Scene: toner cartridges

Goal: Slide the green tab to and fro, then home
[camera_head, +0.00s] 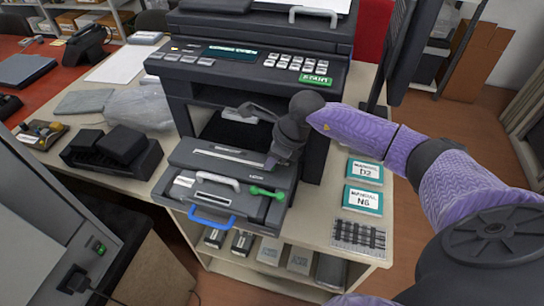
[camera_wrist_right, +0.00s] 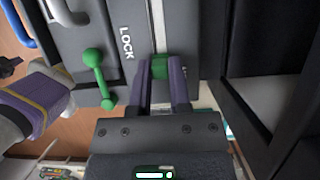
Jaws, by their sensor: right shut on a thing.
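The green tab (camera_wrist_right: 160,67) sits in a pale slot on the dark toner unit, beside the word LOCK in the right wrist view. My right gripper (camera_wrist_right: 163,82) is shut on it, with one finger on each side. In the head view my right gripper (camera_head: 271,161) reaches down to the right rear part of the pulled-out toner unit (camera_head: 235,160), and the tab is hidden there. A separate green lever (camera_wrist_right: 98,72) lies apart from the fingers; it also shows in the head view (camera_head: 267,192). My left gripper is not seen in the head view.
The printer (camera_head: 260,60) stands behind the unit, its front bay open. A blue handle (camera_head: 212,222) is at the unit's front. Labelled boxes (camera_head: 363,199) and a dark grid-like item (camera_head: 358,238) lie on the right. A black tray (camera_head: 110,150) is on the left.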

